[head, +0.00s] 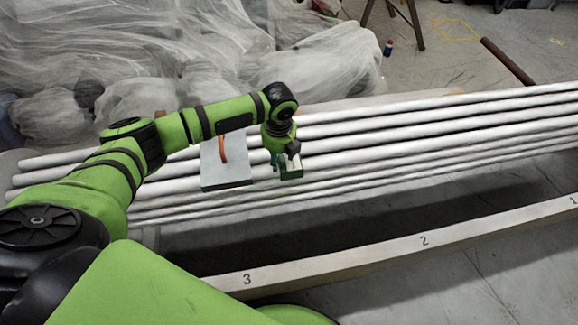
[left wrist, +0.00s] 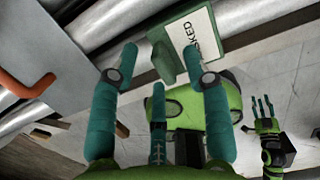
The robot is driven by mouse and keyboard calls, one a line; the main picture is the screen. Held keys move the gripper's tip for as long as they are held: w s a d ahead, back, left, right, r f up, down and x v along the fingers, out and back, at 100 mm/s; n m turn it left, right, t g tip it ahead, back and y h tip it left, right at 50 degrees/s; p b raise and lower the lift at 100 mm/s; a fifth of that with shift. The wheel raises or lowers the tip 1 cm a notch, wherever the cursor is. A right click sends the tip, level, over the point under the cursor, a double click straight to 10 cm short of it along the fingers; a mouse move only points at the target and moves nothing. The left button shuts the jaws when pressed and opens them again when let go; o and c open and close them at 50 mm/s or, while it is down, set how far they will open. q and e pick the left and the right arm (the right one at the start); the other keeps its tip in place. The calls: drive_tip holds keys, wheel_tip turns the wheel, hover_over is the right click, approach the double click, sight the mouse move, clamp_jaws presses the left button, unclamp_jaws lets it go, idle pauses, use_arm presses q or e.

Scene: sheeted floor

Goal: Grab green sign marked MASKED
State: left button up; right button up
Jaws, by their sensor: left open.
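The green sign (head: 291,174) sits on the white pipes, below my left gripper (head: 283,158) in the head view. My right gripper (left wrist: 263,106) shows small at the right of the left wrist view, fingers apart and empty.
A grey plate with an orange handle (head: 222,149) lies on the pipes left of the sign. Long white pipes (head: 420,130) run across. A pale beam numbered 1 to 3 (head: 350,262) lies in front. Plastic-sheeted piles (head: 130,50) fill the back left.

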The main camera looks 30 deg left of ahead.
use_arm(q)
drive_tip(key=shift+a+f, duration=0.1)
drive_tip(key=shift+f, duration=0.45)
clamp_jaws()
drive_tip(key=shift+w, duration=0.1)
drive_tip(key=shift+r, duration=0.2)
